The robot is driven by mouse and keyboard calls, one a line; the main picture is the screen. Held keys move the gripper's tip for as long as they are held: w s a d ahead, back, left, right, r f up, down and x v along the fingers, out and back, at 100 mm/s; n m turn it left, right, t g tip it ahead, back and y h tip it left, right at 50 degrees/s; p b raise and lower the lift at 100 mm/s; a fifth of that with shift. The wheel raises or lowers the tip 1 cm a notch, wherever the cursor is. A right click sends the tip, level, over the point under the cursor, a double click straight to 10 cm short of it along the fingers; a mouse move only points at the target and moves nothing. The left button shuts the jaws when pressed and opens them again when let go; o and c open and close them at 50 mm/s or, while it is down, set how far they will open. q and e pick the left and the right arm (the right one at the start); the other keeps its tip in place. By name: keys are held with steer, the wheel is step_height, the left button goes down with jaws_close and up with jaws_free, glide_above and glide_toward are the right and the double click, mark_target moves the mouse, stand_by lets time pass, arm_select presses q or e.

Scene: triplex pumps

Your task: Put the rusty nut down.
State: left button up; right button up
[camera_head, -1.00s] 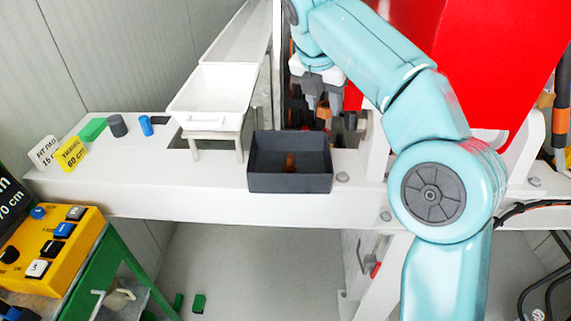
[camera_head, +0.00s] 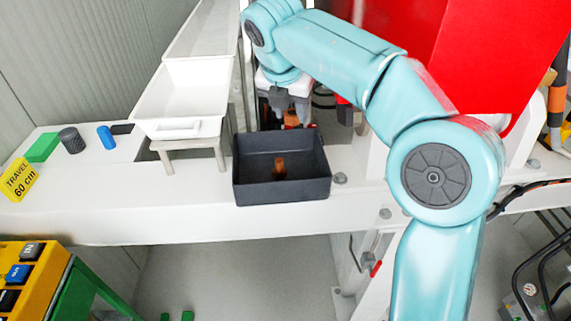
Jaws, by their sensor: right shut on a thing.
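My right gripper (camera_head: 290,112) points down at the back edge of the dark grey tray (camera_head: 281,191). It is shut on a small rusty nut (camera_head: 291,119), which shows orange-brown between the fingertips and is partly hidden by them. In the picture the nut is just above the tray's back rim; how high it hangs I cannot tell. A rusty brown piece (camera_head: 279,167) is in the tray, near the middle of its floor. My left gripper is not in view.
The tray stands on a white beam (camera_head: 110,205). Left of it is a white bin (camera_head: 180,100) on a grey stand (camera_head: 190,148). Further left are a blue cylinder (camera_head: 106,137), a dark knurled cylinder (camera_head: 71,140) and a green block (camera_head: 42,148). A red panel (camera_head: 490,60) rises at right.

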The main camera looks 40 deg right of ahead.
steer(key=b, duration=0.1)
glide_above(292, 163)
steer(key=a, duration=0.1)
steer(key=f, duration=0.7)
steer(key=shift+s+a+f, duration=0.1)
steer(key=shift+s+f, duration=0.2)
steer(key=shift+s+a+f+b, duration=0.2)
steer(key=shift+s+f+b, duration=0.15)
steer(key=shift+f, duration=0.1)
steer(key=f, duration=0.4)
steer(key=shift+w+d+f+b, duration=0.1)
steer(key=shift+w+d+b, duration=0.05)
steer(key=shift+w+b, duration=0.2)
steer(key=shift+f, duration=0.1)
steer(key=shift+s, duration=0.25)
steer(key=shift+w, duration=0.1)
steer(key=o, duration=1.1)
steer(key=shift+w, duration=0.1)
steer(key=shift+c, duration=0.2)
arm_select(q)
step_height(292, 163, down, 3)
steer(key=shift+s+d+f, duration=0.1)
